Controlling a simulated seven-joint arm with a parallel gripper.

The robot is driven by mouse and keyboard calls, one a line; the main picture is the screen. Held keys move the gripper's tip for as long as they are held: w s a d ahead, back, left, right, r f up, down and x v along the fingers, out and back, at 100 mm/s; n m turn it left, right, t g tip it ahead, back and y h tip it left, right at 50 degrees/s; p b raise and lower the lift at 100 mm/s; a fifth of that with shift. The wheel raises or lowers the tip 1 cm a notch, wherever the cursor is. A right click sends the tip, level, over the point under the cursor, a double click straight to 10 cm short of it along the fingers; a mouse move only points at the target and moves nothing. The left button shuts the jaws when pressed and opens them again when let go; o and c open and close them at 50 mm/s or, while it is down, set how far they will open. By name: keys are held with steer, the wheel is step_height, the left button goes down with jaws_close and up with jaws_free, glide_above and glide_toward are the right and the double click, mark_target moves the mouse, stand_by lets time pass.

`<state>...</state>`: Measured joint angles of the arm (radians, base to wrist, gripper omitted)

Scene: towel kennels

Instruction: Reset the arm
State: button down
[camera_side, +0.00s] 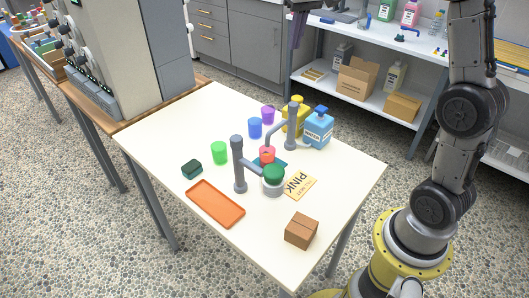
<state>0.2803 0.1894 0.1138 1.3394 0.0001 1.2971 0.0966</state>
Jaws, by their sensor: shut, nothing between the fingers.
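My gripper (295,44) hangs at the top edge of the view, high up and beyond the back of the white table (160,130). It is shut and empty, and most of the arm behind it is out of frame. It is apart from everything on the table. On the table, a red cup (267,155) stands near a grey post with a bent arm (293,125). A second grey post (239,165) stands in front, with a green round object on a grey holder (273,182) beside it.
Green (220,153), blue (255,128) and purple (268,115) cups stand toward the back.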

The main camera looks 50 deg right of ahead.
steer(key=s+a+r+n+t, duration=0.1)
steer(key=s+a+r, duration=0.1)
steer(key=s+a, duration=0.45)
steer(key=s+a+r+n+t, duration=0.1)
steer(key=s+a+r+n, duration=0.15)
steer(key=s, duration=0.65)
steer(key=s+a+f+t, duration=0.1)
steer(key=s+a+f, duration=0.2)
steer(key=s+f, duration=0.8)
steer(key=shift+s+a+f+n+y, duration=0.25)
steer(key=shift+s+n+y, duration=0.1)
steer(key=shift+n, duration=0.1)
